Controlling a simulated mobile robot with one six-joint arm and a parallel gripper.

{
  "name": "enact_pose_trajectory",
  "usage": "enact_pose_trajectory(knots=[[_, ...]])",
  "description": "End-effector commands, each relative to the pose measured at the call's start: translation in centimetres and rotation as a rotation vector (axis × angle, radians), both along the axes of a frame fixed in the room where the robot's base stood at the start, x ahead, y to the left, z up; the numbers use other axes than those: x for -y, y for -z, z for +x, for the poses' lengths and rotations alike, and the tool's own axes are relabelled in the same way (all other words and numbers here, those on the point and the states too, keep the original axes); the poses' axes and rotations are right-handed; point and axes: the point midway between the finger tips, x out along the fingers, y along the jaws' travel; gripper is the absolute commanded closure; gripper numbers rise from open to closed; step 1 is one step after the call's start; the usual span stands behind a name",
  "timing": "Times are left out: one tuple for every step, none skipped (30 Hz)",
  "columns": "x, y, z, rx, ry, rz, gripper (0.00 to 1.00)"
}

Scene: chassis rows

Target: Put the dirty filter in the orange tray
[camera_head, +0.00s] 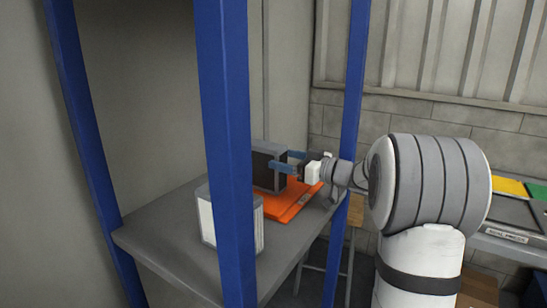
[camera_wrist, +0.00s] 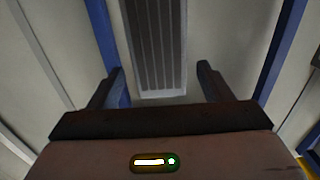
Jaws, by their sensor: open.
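The dirty filter (camera_head: 267,170) is a grey-framed box with a dark face. It stands upright at the back of the orange tray (camera_head: 290,210), which lies on a grey shelf. In the wrist view the filter (camera_wrist: 155,50) shows dark grey pleats in a lighter frame. My gripper (camera_head: 280,161) is open, its blue fingers reaching to the filter from the right. In the wrist view the filter lies ahead, between the fingertips (camera_wrist: 161,72) or just beyond them, with a gap visible on the right. The filter's base is partly hidden.
A second filter with a white face (camera_head: 208,220) stands on the grey shelf (camera_head: 165,245), partly behind a blue post (camera_head: 226,120). Another blue post (camera_head: 353,110) stands near my arm. Green (camera_head: 537,190) and yellow (camera_head: 510,186) items lie on a bench at right.

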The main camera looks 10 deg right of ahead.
Motion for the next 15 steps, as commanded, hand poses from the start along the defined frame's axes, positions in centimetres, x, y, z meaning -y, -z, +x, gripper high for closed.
enact_pose_trajectory(knots=[[1.0, 0.0, -0.8, -0.001, 0.005, 0.0, 0.27], [1.4, -0.1, -1.3, -0.001, 0.004, -0.001, 0.27], [2.0, 0.0, -1.8, -0.001, 0.005, -0.001, 0.27], [2.4, 0.0, -2.3, -0.001, 0.005, -0.001, 0.27], [2.8, 0.0, -2.7, -0.001, 0.003, -0.001, 0.27], [3.3, 0.0, -3.1, 0.0, 0.004, -0.001, 0.27], [3.6, 0.0, -3.4, 0.0, 0.003, -0.001, 0.27], [3.8, 0.0, -3.7, 0.001, 0.003, -0.001, 0.27], [4.2, 0.0, -4.0, -0.001, 0.003, -0.001, 0.27], [4.4, 0.0, -4.2, -0.001, 0.003, -0.001, 0.27], [4.5, 0.0, -4.4, -0.001, 0.002, -0.001, 0.27], [4.6, 0.0, -4.6, -0.001, 0.001, -0.001, 0.27], [4.7, 0.1, -4.7, -0.001, 0.0, -0.001, 0.27], [4.8, 0.1, -4.8, -0.001, 0.0, -0.001, 0.27], [4.9, 0.1, -4.8, -0.001, 0.0, -0.001, 0.27]])
